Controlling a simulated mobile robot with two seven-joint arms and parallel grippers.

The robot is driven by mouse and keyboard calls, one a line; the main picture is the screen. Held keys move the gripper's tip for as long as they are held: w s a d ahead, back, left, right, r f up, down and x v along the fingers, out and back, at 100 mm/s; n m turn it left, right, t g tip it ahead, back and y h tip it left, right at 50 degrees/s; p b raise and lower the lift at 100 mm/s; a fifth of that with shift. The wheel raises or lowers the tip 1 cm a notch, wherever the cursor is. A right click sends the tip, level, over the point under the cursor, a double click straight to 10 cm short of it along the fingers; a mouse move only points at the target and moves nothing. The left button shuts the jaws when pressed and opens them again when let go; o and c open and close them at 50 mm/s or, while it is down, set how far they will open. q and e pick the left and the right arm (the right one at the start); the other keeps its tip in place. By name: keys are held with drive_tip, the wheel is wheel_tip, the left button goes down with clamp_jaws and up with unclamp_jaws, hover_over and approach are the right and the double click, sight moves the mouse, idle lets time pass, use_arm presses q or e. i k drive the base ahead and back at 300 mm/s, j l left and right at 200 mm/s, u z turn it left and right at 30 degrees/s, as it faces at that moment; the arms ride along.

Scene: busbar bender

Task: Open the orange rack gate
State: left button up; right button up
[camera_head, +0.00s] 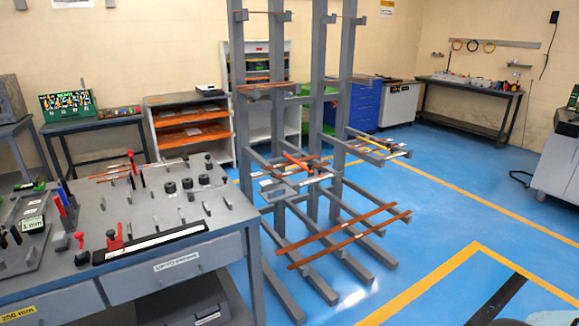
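A tall grey cantilever rack (244,110) stands in the middle of the view, with uprights and arms at several levels. A short orange bar (297,162) lies slantwise among the middle-level arms and may be the orange gate. It is small here, and I cannot tell whether it is open or shut. Long copper-coloured bars (345,238) lie across the lower arms. Neither of my grippers shows in the head view.
A grey workbench (150,212) with pegs, tools and drawers fills the left front. Shelves with orange trays (192,135) stand behind it. A blue drawer cabinet (365,105) is behind the rack. Blue floor (450,200) with yellow lines is clear to the right.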

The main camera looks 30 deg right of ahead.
sight(308, 168)
drive_tip(key=i+l+z, duration=0.45)
drive_tip(key=i+l, duration=1.15)
